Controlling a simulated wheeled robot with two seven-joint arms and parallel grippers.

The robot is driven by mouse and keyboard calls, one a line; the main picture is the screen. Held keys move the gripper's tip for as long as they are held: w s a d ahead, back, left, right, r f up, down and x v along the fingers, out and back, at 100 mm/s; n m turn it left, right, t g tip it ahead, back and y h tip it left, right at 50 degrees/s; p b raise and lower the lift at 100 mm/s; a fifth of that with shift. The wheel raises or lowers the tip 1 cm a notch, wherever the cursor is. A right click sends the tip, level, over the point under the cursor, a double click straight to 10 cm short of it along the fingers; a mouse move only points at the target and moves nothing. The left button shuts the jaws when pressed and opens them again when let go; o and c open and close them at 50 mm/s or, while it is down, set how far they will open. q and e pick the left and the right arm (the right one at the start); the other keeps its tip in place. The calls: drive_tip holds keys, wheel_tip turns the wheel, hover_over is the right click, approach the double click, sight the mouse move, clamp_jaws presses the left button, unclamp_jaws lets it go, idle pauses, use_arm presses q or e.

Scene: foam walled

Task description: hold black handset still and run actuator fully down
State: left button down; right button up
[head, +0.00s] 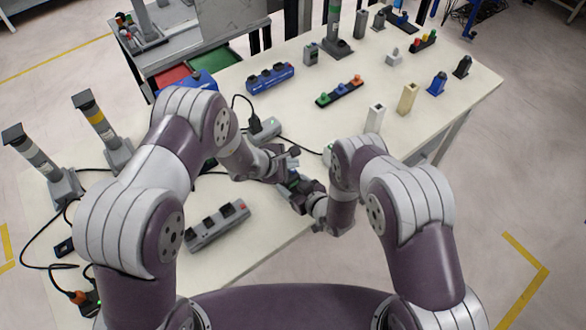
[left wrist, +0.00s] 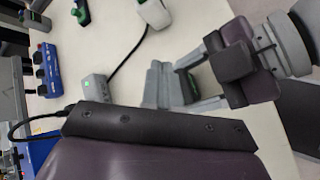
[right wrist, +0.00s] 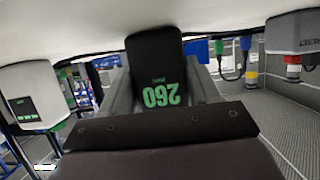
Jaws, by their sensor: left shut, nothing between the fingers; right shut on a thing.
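A black handset (right wrist: 157,65) with a green readout, which looks like 260 upside down, stands between the fingers of my right gripper (right wrist: 165,90) in the right wrist view. In the head view my right gripper (head: 297,187) holds it near the table's front edge, mostly hidden by the fingers.
A grey switch box (head: 218,226) lies at the front left of the table (head: 290,120). A blue switch box (head: 270,78) and a strip of coloured buttons (head: 340,91) lie farther back. Black cables cross the left side.

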use_arm(q)
wheel_tip(320, 180, up, 5)
idle(0.7)
idle(0.4)
use_arm(e)
drive_tip(key=o, duration=1.2)
